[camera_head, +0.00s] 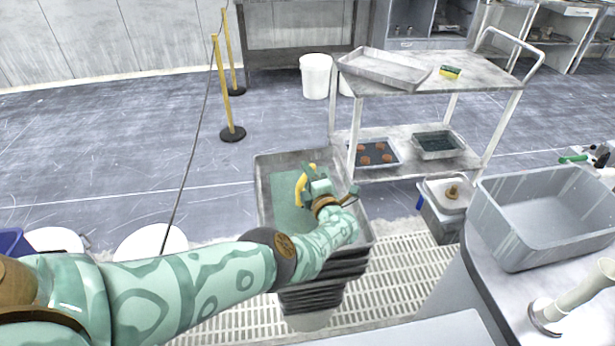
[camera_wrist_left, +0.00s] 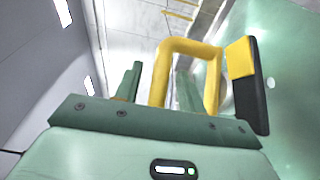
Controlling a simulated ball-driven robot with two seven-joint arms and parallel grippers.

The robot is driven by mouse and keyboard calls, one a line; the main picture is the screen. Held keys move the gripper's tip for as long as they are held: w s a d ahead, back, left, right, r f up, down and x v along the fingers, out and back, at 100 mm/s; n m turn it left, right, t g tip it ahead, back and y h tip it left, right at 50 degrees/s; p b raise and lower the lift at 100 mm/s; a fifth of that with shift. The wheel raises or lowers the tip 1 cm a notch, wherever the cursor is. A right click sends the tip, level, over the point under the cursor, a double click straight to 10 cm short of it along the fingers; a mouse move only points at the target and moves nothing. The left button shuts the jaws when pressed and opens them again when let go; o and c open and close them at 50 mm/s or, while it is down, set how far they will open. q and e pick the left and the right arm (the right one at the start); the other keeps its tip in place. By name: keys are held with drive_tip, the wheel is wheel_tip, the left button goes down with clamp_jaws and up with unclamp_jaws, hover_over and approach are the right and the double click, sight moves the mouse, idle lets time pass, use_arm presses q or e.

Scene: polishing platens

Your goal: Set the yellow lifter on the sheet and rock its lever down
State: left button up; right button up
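The yellow lifter (camera_head: 301,188) is a bent yellow loop over the green sheet (camera_head: 288,215) in the top grey tray (camera_head: 263,180). My left gripper (camera_head: 316,180) is beside it, above the sheet. In the left wrist view, one leg of the lifter's yellow handle (camera_wrist_left: 212,85) stands outside the fingers, and the other is between the two fingers of my left gripper (camera_wrist_left: 158,88), which look closed on it. The lifter's black pad (camera_wrist_left: 263,90) faces the sheet (camera_wrist_left: 292,120); contact cannot be told. The lever is not distinct. My right gripper is out of view.
The tray sits on a stack of dark trays (camera_head: 325,285) over a grating (camera_head: 405,280). A cart (camera_head: 400,85) stands behind, with trays and a yellow-green sponge (camera_head: 450,72). A grey bin (camera_head: 490,215) is on the right counter. A yellow post (camera_head: 222,80) stands at back left.

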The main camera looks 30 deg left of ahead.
use_arm(q)
drive_tip(key=shift+s+d+r, duration=0.15)
drive_tip(key=shift+d+r, duration=0.05)
drive_tip(key=shift+d, duration=0.05)
drive_tip(key=p+v, duration=0.2)
drive_tip(key=v, duration=0.5)
drive_tip(key=shift+p, duration=0.4)
drive_tip(key=shift+a, duration=0.1)
